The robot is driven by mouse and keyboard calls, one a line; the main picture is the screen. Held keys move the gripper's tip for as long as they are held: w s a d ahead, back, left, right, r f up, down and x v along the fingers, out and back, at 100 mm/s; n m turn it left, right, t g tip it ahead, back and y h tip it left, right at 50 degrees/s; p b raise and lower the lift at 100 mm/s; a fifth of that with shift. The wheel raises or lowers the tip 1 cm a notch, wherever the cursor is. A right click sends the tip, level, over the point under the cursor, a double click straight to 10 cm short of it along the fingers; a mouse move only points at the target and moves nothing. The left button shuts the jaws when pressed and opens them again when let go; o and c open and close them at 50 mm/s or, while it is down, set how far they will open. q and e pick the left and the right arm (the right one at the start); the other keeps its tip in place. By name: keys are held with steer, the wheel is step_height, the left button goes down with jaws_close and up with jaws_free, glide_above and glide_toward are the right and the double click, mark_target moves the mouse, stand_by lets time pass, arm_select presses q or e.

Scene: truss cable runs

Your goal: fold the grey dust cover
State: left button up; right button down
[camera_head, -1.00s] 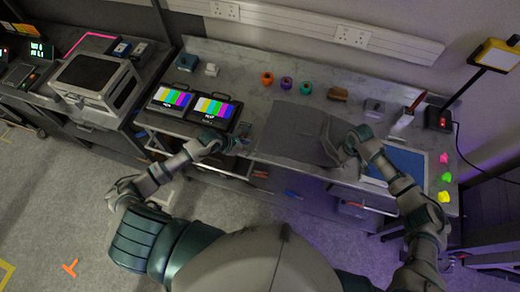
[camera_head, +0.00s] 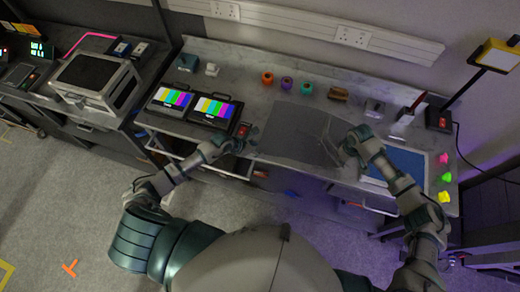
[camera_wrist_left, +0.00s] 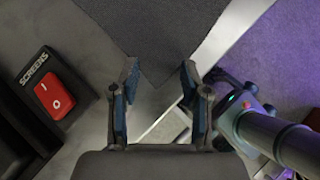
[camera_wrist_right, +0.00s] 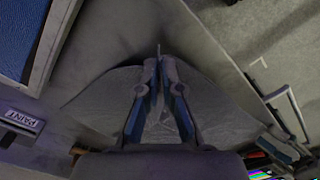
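The grey dust cover (camera_head: 293,135) lies on the bench in the head view, raised in a fold at its right end. My left gripper (camera_head: 248,133) is at the cover's left near corner. In the left wrist view its fingers (camera_wrist_left: 158,88) are apart, with a corner of the cover (camera_wrist_left: 160,40) reaching between them; they do not pinch it. My right gripper (camera_head: 342,148) is at the cover's right end. In the right wrist view its fingertips (camera_wrist_right: 157,70) are together on a pinched ridge of the cover (camera_wrist_right: 210,110), which drapes to both sides.
A red SCREENS switch (camera_wrist_left: 55,85) sits beside my left gripper. Two colour-bar screens (camera_head: 213,109) stand left of the cover. Coloured spools (camera_head: 286,83) line the back. A blue panel (camera_head: 405,163) lies to the right. The bench's front edge runs close below the cover.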

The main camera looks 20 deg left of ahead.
arm_select(q)
steer(key=shift+s+f, duration=0.1)
steer(key=shift+f, duration=0.05)
jaws_close()
steer(key=shift+r, duration=2.6)
